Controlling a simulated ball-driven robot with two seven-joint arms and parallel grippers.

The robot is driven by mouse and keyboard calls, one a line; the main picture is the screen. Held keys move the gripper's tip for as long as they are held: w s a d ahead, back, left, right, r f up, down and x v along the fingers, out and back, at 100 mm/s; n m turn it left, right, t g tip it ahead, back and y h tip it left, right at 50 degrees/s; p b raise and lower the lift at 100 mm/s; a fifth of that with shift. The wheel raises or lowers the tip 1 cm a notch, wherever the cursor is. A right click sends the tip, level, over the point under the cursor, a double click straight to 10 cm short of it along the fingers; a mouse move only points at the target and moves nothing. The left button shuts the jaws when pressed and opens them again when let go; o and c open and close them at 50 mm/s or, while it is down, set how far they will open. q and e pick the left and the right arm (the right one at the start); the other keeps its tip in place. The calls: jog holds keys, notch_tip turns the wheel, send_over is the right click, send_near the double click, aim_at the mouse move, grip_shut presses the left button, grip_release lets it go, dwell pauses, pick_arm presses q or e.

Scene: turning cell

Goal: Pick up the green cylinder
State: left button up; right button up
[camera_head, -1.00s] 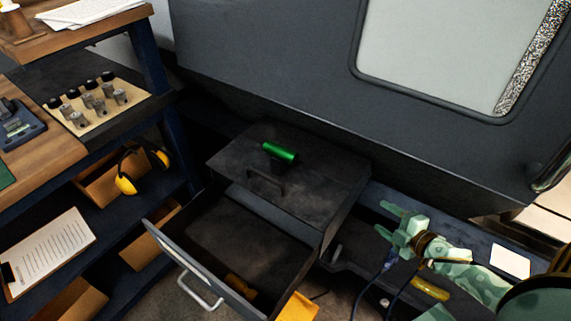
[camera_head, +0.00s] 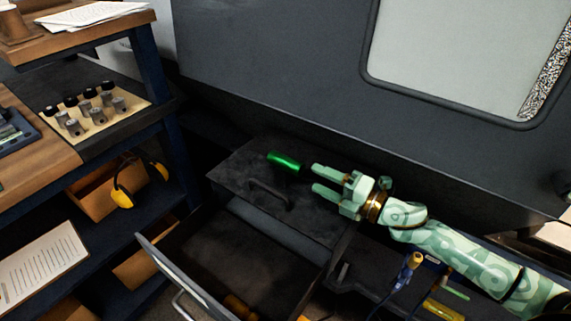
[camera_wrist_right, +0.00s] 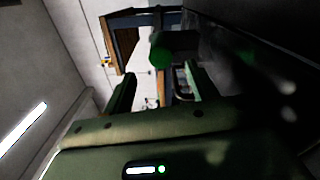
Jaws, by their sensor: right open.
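The green cylinder (camera_head: 284,161) lies on its side on top of the dark metal box (camera_head: 228,170), towards its back edge. My right gripper (camera_head: 314,178) is open and empty, just right of the cylinder, with its fingers pointing left towards it. A gap shows between fingertips and cylinder. In the right wrist view the cylinder (camera_wrist_right: 160,48) appears beyond and between the two fingers of the right gripper (camera_wrist_right: 160,85). My left gripper is not in view.
The box has a handle (camera_head: 270,193) on top, in front of the cylinder. An open drawer (camera_head: 160,262) juts out below. The large grey machine (camera_head: 270,60) stands close behind. A shelf rack (camera_head: 150,75) with ear defenders (camera_head: 122,197) stands at left.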

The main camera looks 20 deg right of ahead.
aim_at(302, 170)
jog(key=b+x, duration=0.1)
jog(key=x, duration=0.4)
jog(key=shift+d, duration=0.2)
jog(key=shift+c, duration=0.4)
jog(key=c, duration=1)
grip_shut()
jog(key=shift+r, duration=0.1)
